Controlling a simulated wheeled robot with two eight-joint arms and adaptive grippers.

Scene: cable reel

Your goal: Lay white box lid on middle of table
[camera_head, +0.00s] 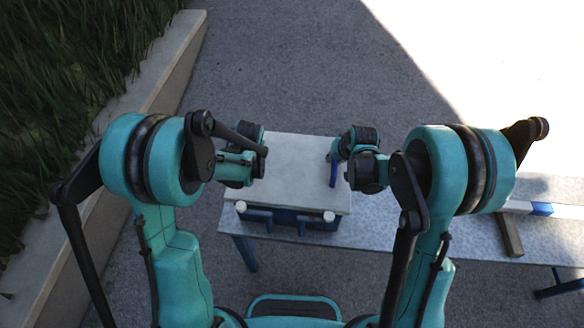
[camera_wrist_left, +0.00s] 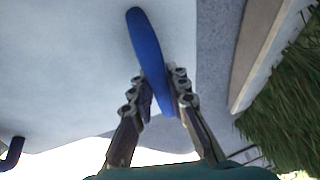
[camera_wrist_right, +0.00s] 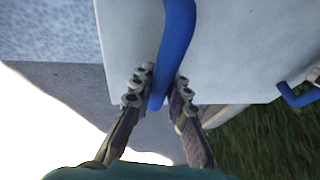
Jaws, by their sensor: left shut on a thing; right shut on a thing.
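The white box lid (camera_head: 295,165) is a flat slab with blue handles, over a dark blue box (camera_head: 285,217) on the near part of the table (camera_head: 400,222). I cannot tell whether it rests on the box or is just above it. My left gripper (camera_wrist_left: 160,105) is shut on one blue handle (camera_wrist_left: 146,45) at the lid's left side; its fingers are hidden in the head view. My right gripper (camera_wrist_right: 163,98) is shut on the other blue handle (camera_wrist_right: 177,40), which also shows in the head view (camera_head: 333,174) at the lid's right side.
A low kerb (camera_head: 150,95) with grass runs along the left.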

